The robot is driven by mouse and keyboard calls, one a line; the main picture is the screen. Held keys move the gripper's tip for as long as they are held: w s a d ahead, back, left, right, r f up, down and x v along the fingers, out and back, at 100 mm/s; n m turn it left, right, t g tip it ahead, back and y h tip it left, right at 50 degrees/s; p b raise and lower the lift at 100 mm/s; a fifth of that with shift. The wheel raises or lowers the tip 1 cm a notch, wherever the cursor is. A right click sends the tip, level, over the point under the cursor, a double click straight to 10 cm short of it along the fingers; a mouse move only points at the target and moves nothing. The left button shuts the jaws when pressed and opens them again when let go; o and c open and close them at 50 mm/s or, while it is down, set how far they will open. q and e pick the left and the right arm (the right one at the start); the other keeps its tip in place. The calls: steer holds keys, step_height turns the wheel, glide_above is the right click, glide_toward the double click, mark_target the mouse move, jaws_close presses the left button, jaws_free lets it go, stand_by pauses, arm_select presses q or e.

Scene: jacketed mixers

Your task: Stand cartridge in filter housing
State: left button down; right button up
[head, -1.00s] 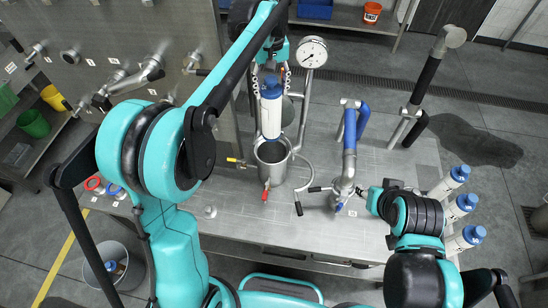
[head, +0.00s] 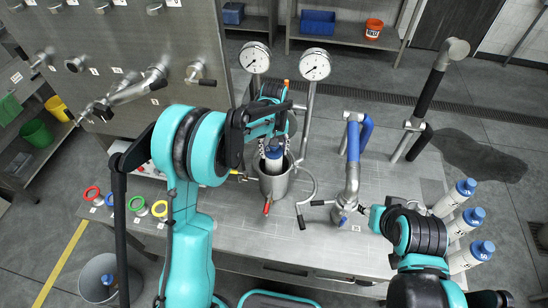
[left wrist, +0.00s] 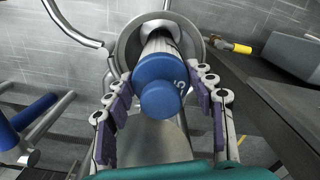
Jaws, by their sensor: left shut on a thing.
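The white cartridge with a blue cap (head: 273,159) stands about upright, its lower part inside the open steel filter housing (head: 272,187). In the left wrist view the blue cap (left wrist: 160,82), marked 5, is above the round housing rim (left wrist: 127,48). My left gripper (head: 274,143) is shut on the cartridge near its cap, with purple finger pads on both sides. Whether the cartridge touches the housing bottom is hidden. My right gripper (head: 372,217) is beside the steel valve on the bench; its fingers are too small to read.
Several spare cartridges (head: 470,254) stand at the bench's right edge. A steel pipe with a blue handle (head: 353,145) rises right of the housing. Two gauges (head: 315,65) stand behind it. Coloured rings (head: 137,204) lie on the bench at left.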

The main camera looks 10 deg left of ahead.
mark_target(274, 165)
arm_select(q)
step_height(274, 165, down, 4)
steer(key=shift+f, duration=0.15)
steer(key=shift+s+f+b, duration=0.1)
steer(key=shift+b, duration=0.25)
steer(key=c, duration=0.6)
jaws_free()
steer(key=shift+o, duration=0.2)
